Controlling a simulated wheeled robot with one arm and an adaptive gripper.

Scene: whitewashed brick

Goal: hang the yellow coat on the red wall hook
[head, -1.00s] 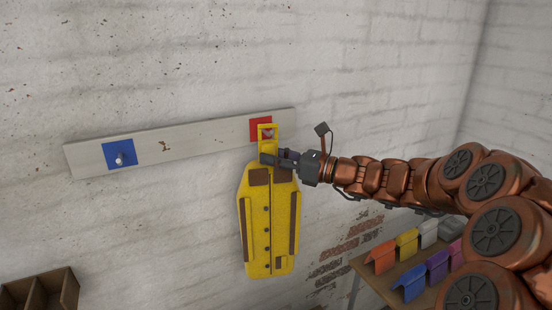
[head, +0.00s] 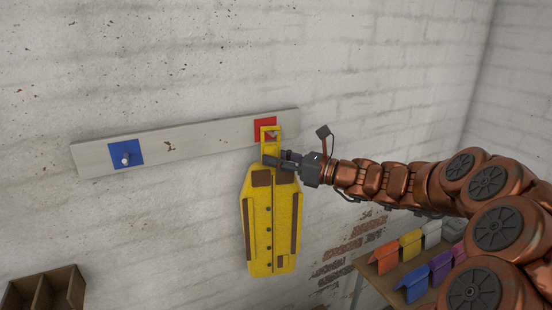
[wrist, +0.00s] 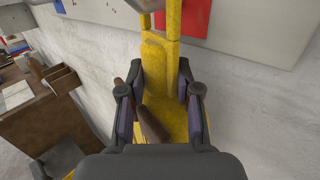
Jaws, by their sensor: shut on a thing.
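The yellow coat (head: 270,225) hangs upright from my gripper (head: 280,161), in front of the white wall. My gripper is shut on the coat just below its square yellow loop (head: 270,134). In the wrist view my gripper (wrist: 160,105) has its fingers on both sides of the yellow coat neck (wrist: 160,65). The red wall hook's plate (head: 264,125) is on the board, behind and just above the loop. The red plate also shows in the wrist view (wrist: 185,22). I cannot tell whether the hook's peg is through the loop.
A blue hook (head: 126,154) is at the left of the grey board (head: 200,141). A wooden cubby box (head: 45,290) is at lower left. Several coloured folded items (head: 411,242) stand on a shelf at lower right, below my arm.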

